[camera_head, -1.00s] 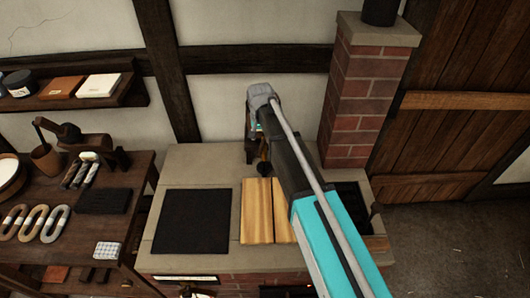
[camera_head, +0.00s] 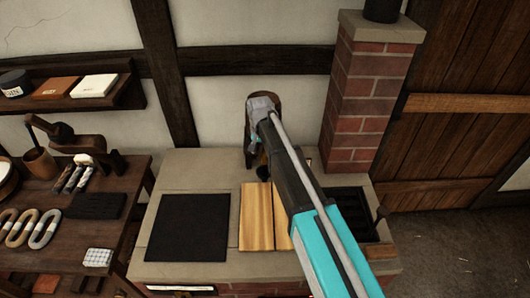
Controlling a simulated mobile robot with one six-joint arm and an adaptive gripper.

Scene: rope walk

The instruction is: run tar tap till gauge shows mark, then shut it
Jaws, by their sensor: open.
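A brown upright wooden object (camera_head: 249,118), perhaps the tar cask, stands at the back of the stone-topped brick hearth (camera_head: 182,165), against the wall. My arm's wrist covers most of it. My gripper (camera_head: 257,146) is in front of it, partly hidden by my wrist; its fingertips do not show clearly. Nothing can be seen held in it. A small dark thing (camera_head: 262,172) shows just below the gripper, behind two pale wooden boards (camera_head: 257,215); I cannot tell whether it is the tap. No gauge or mark can be made out.
A black plate (camera_head: 190,228) lies left of the boards. A dark grate (camera_head: 352,208) is at the right, partly behind my arm. A brick chimney (camera_head: 370,95) rises behind it. A workbench (camera_head: 135,185) with rope coils and tools stands left, below a shelf (camera_head: 70,100).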

